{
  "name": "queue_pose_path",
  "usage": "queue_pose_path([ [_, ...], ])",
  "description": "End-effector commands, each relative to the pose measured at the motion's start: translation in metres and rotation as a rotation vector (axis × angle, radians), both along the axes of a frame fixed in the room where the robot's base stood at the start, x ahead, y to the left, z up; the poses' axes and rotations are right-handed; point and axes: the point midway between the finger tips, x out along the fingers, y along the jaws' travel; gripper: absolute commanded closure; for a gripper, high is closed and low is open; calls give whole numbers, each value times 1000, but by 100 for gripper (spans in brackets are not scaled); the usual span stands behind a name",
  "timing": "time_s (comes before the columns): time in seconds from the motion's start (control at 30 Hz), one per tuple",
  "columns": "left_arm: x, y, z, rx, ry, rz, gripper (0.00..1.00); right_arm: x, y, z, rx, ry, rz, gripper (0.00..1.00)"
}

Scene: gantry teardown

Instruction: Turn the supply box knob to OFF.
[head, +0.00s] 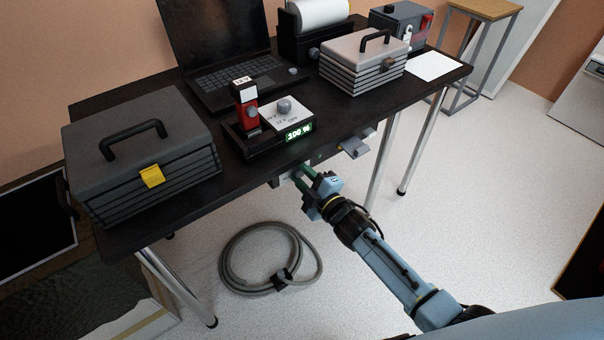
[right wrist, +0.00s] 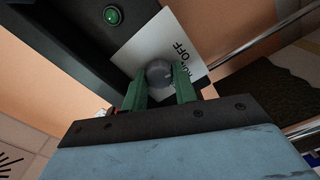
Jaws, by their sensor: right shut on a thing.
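The supply box (right wrist: 77,30) is a dark box with a white label plate (right wrist: 140,48) and a lit green lamp (right wrist: 112,15). Its round grey knob (right wrist: 158,73) sits on the plate between the green fingers of my right gripper (right wrist: 160,85). The word OFF is printed beside the knob; other lettering is partly hidden by a finger. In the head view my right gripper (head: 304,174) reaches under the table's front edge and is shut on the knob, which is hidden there. The knob's pointing direction cannot be read. My left gripper is not in view.
The black table (head: 225,184) carries a dark toolbox (head: 140,155), a laptop (head: 222,80), a small device (head: 290,116) with its own knob and lit display, and a grey case (head: 362,65). A grey part (head: 355,146) juts from the front edge. A coiled cable (head: 240,285) lies on the floor.

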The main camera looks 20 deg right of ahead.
Motion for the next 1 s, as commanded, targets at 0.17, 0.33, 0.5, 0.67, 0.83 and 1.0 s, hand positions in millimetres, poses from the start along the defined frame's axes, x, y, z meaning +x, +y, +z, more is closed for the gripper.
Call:
queue_pose_path([
  [0.17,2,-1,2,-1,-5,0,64,0,0,-1,-95,-34,0,95],
  [0.33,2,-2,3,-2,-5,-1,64,0,0,-1,-153,-55,-1,95],
  [0.5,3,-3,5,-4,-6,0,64,0,0,-1,-182,-66,-1,95],
  [0.67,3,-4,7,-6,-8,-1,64,0,0,-1,-190,-69,-1,95],
  [0.83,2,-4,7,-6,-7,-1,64,0,0,-1,-191,-68,-1,95],
  [1.0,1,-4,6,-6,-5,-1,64,0,0,-1,-190,-68,0,64],
])
